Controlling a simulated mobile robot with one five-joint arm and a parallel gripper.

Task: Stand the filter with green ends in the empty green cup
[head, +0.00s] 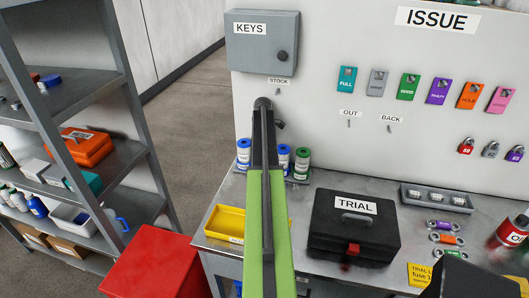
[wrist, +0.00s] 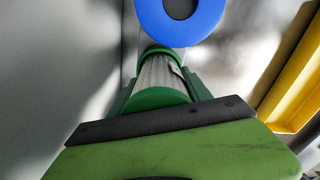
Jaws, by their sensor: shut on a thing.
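In the wrist view my gripper (wrist: 163,80) is shut on a filter with green ends (wrist: 158,72), with a dark green finger along each side of its pale ribbed body. A blue round end with a dark hole (wrist: 180,14) shows just beyond it; I cannot tell whether they touch. In the head view my arm hides the gripper and held filter. Another green-ended filter (head: 302,160) stands upright at the back of the bench, beside blue-ended filters (head: 244,150) (head: 284,154). I cannot make out an empty green cup in either view.
A yellow tray (head: 224,222) sits at the bench's left front; its wall shows right in the wrist view (wrist: 296,85). A black TRIAL case (head: 353,228) stands right of my arm. A grey KEYS box (head: 262,45) hangs above. A red box (head: 152,264) is at lower left.

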